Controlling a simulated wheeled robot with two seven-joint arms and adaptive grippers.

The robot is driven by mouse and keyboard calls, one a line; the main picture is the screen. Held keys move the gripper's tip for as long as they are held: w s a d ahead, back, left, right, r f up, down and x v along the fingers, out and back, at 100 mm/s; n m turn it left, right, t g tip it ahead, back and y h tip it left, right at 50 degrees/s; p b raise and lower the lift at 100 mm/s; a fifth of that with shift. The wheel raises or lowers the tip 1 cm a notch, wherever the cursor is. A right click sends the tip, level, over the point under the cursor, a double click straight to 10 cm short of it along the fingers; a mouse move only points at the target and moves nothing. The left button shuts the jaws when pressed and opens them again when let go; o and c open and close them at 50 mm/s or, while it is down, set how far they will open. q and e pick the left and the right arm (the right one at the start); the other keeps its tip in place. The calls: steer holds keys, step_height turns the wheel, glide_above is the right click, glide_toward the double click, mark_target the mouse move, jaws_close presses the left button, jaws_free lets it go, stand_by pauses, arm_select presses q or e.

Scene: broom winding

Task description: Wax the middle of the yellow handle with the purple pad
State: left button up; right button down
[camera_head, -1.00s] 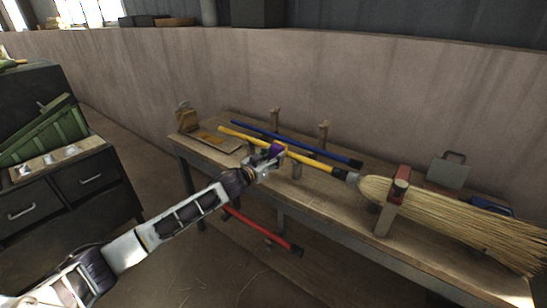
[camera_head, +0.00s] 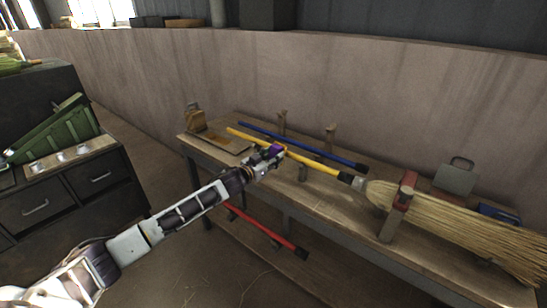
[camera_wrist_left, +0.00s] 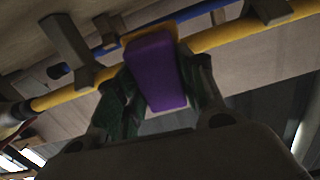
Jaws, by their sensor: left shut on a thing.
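The yellow handle (camera_head: 315,165) belongs to a straw broom (camera_head: 460,230) that lies along the workbench. My left gripper (camera_head: 272,153) is shut on the purple pad (camera_head: 279,147) at the handle's middle stretch. In the left wrist view the purple pad (camera_wrist_left: 156,72) sits between the two fingers (camera_wrist_left: 160,95), with its far end at the yellow handle (camera_wrist_left: 240,32). A yellowish edge shows at the pad's far end. Whether the pad presses on the handle is hard to tell. My right gripper is not in view.
A blue handle (camera_head: 300,145) lies behind the yellow one, by wooden posts (camera_head: 330,138). A red clamp-like block (camera_head: 405,190) stands over the broom's bristles. A red handle (camera_head: 265,230) is below the bench top (camera_head: 320,200). A green crate (camera_head: 55,132) stands at left.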

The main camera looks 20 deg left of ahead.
arm_select(q)
steer(key=shift+w+a, duration=0.1)
steer(key=shift+a, duration=0.05)
steer(key=shift+w+a+p, duration=0.3)
steer(key=shift+a+p, duration=0.15)
steer(key=shift+a, duration=0.3)
steer(key=shift+w+a+p, duration=0.3)
steer(key=shift+a+p, duration=0.1)
steer(key=shift+a, duration=0.3)
steer(key=shift+w+a+p, duration=0.35)
steer(key=shift+a+p, duration=0.05)
steer(key=shift+a, duration=0.4)
steer(key=shift+w+a+p, duration=0.3)
steer(key=shift+a+p, duration=0.05)
steer(key=shift+a, duration=0.45)
steer(key=shift+a, duration=0.15)
